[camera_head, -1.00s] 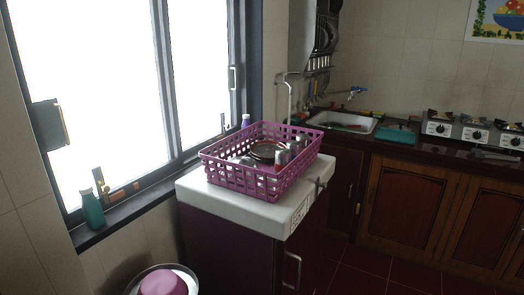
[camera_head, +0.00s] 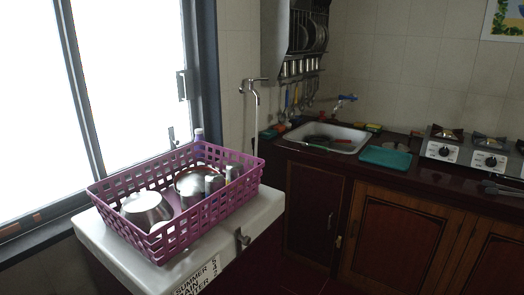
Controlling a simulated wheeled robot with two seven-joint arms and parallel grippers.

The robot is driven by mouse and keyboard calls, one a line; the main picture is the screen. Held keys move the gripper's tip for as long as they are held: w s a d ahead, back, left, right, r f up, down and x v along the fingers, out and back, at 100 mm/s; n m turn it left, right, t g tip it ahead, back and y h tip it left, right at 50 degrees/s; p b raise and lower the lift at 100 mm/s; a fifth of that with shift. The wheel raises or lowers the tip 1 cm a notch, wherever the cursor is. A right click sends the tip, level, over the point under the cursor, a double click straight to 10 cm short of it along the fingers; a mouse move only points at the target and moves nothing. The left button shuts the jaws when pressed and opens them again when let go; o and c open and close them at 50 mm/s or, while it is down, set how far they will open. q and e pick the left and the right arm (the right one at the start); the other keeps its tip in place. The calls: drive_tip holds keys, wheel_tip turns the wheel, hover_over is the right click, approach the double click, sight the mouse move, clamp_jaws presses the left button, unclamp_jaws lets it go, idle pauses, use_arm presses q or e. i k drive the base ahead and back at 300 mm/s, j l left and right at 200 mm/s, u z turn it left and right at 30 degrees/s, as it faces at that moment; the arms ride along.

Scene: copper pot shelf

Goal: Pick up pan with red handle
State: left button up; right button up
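I cannot make out a pan with a clearly red handle. A dark pan-like item (camera_head: 318,140) lies in the sink (camera_head: 350,134), too small to tell its handle colour. Hanging pans (camera_head: 308,38) show on the wall rack, with no red handle visible. Shiny metal pots (camera_head: 147,209) sit in the purple basket (camera_head: 205,214), and their far sides are partly hidden by its walls. Neither of my grippers is in view.
The basket stands on a white-topped cabinet (camera_head: 262,212) beside the window. A teal board (camera_head: 386,157) lies right of the sink, and a gas stove (camera_head: 445,148) stands farther right. A tap pipe (camera_head: 255,110) rises behind the basket. Dark floor lies before the wooden cabinets.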

sight(322, 140)
drive_tip(key=i+l, duration=0.2)
drive_tip(key=l, duration=0.2)
drive_tip(key=i+l, duration=0.2)
drive_tip(key=l, duration=0.15)
drive_tip(key=i+l, duration=0.2)
drive_tip(key=l, duration=0.2)
drive_tip(key=i+l+u, duration=0.1)
drive_tip(key=l, duration=0.3)
drive_tip(key=i+l, duration=0.45)
drive_tip(key=l, duration=0.35)
drive_tip(key=i+l, duration=0.2)
drive_tip(key=l, duration=0.2)
drive_tip(key=i+l+u, duration=0.1)
drive_tip(key=l, duration=0.3)
drive_tip(key=i, duration=0.1)
